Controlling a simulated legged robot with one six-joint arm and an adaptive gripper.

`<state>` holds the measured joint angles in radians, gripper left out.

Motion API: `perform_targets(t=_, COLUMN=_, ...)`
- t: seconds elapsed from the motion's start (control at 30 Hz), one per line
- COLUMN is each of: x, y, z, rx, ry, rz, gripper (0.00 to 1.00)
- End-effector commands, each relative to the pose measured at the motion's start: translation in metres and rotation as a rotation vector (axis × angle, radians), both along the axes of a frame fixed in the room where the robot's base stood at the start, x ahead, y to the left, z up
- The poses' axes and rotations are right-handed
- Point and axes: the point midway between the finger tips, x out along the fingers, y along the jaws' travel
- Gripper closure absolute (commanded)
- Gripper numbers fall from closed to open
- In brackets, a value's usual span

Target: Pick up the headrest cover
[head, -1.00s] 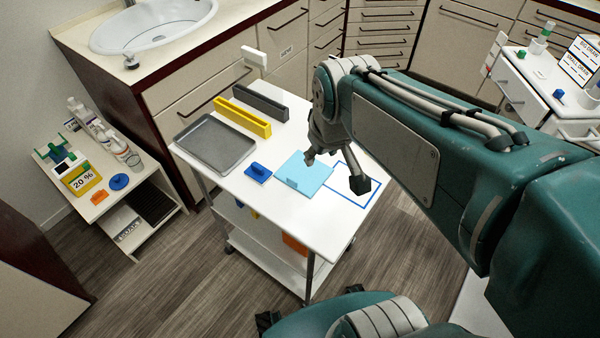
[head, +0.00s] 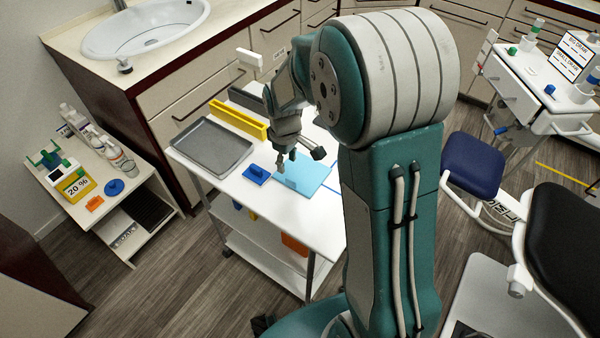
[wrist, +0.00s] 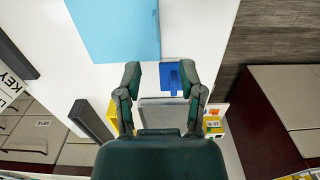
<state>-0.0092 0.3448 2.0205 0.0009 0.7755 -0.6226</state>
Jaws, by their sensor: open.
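The light blue square sheet, which I take to be the headrest cover (head: 308,174), lies flat on the white cart top. It also shows at the top of the wrist view (wrist: 115,28). My gripper (head: 297,161) is above the cart, over the left far part of the sheet in the head view. In the wrist view my gripper (wrist: 160,72) has its two fingers spread, with nothing held between them. A small dark blue block with a handle (head: 256,175) stands left of the sheet; it appears near the right fingertip in the wrist view (wrist: 171,79).
A grey tray (head: 212,147), a yellow rack (head: 238,120) and a dark grey rack (head: 246,98) stand on the cart (head: 225,183). A side table with bottles (head: 75,120) is at left. A stool (head: 473,163) and a black chair (head: 562,235) are at right.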

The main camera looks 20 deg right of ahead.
Motion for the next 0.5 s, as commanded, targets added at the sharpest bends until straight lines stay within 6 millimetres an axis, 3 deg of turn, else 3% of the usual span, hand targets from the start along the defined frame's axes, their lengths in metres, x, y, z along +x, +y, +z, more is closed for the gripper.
perform_targets(t=0.1, x=-0.001, y=0.000, z=-0.021, rx=0.000, ry=0.006, rz=-0.001, gripper=0.50)
perform_targets(t=0.37, x=-0.001, y=-0.002, z=-0.044, rx=0.000, ry=0.004, rz=-0.002, gripper=0.50)
perform_targets(t=0.5, x=-0.001, y=-0.007, z=-0.067, rx=-0.001, ry=0.006, rz=-0.002, gripper=0.50)
